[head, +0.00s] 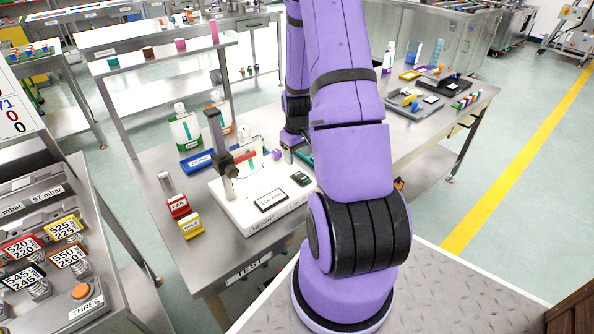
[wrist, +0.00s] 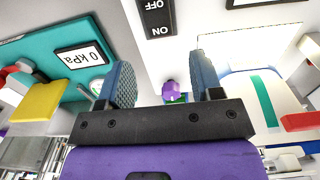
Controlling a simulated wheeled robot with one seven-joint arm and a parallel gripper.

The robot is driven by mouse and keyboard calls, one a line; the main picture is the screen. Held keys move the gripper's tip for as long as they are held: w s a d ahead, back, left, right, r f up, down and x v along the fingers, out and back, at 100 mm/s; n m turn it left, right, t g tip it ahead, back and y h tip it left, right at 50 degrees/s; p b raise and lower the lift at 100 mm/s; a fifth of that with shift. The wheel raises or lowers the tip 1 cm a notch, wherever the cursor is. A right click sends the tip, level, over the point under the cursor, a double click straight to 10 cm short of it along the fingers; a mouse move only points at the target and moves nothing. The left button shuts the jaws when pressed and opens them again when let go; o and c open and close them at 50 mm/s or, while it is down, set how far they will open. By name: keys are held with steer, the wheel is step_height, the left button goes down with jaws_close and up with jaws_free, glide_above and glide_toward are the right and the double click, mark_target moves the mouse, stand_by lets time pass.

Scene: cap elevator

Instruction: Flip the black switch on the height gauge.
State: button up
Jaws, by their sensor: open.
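The height gauge (head: 238,210) is a white base with a grey column, a red arm and a display, standing on the metal table in the head view. Its small black switch (head: 301,178) is at the base's right side, close to my arm. In the wrist view the black switch (wrist: 158,14), marked OFF and ON, is at the top edge, partly cut off. My gripper (wrist: 161,64) is open, with two blue-grey fingers apart and nothing held. The switch appears beyond the fingertips, roughly centred between them. My arm hides the gripper in the head view.
A teal gauge (wrist: 40,65) reading 0 kPa is left in the wrist view. A purple piece (wrist: 171,90) shows between the fingers, farther off. Red (head: 178,207) and yellow (head: 190,225) blocks stand left of the height gauge. A bottle (head: 186,132) stands behind a blue block (head: 197,161).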

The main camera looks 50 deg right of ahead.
mark_target(297, 173)
steer(key=shift+f, duration=3.35)
